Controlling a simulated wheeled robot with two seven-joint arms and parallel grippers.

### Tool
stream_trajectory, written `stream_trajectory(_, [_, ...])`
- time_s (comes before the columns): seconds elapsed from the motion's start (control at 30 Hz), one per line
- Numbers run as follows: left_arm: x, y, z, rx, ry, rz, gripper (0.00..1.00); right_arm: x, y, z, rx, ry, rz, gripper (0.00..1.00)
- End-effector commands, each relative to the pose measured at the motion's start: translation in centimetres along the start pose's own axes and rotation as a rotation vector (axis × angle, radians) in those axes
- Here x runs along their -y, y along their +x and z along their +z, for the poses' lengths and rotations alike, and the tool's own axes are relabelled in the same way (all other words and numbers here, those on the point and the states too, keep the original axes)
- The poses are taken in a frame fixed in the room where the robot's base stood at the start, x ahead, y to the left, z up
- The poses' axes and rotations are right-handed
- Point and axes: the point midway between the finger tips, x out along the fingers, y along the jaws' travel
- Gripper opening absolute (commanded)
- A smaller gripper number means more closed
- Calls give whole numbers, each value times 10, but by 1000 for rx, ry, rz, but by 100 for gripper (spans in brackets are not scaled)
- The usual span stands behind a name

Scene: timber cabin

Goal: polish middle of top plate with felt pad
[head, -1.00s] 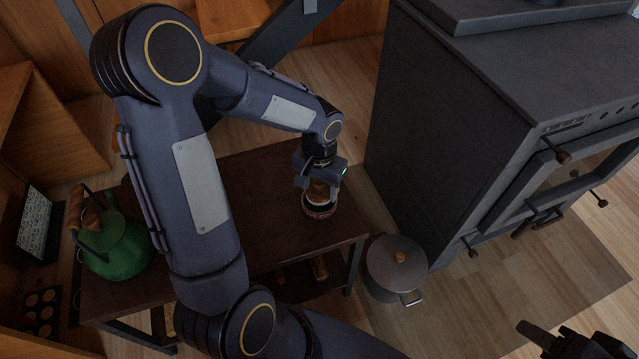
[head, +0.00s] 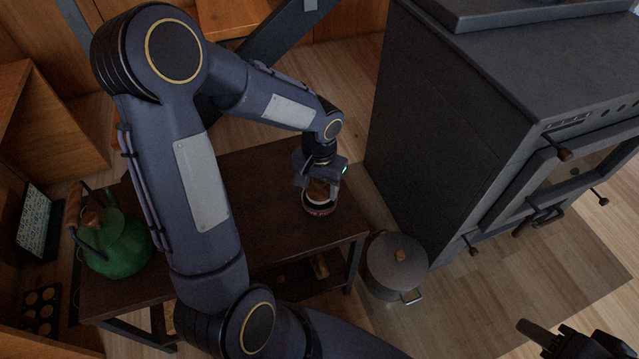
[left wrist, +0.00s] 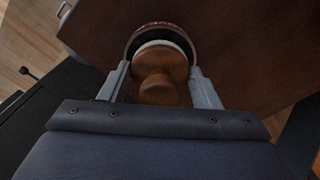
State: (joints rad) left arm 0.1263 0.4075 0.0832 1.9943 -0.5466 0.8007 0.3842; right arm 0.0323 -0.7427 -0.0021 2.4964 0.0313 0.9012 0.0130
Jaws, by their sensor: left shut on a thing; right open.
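The felt pad (left wrist: 160,88) has a round wooden knob and a pale rim underneath. In the left wrist view it is between the two fingers of my left gripper (left wrist: 163,85), which is shut on it. The pad is at the mouth of a round dark tin (left wrist: 135,42) with a reddish lettered side; I cannot tell if they touch. The tin (head: 321,210) stands near the right end of the dark table (head: 270,220). The stove's top plate (head: 570,60) is at the upper right, only partly in view. My right gripper (head: 540,331) is open and empty at the lower right.
A green kettle (head: 117,245) stands at the table's left end. A lidded grey pot (head: 395,268) is on the floor between the table and the black stove (head: 450,130). A muffin tin (head: 40,308) lies at the far left. Floor shows right of the pot.

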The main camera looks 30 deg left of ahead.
Motion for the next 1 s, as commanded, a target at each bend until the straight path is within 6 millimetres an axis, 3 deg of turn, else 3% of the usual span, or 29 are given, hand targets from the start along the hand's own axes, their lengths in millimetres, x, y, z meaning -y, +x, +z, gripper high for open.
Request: stream_trajectory(1.0, [0,8,0,0,1,0,39,-3,6,3,0,0,0,41])
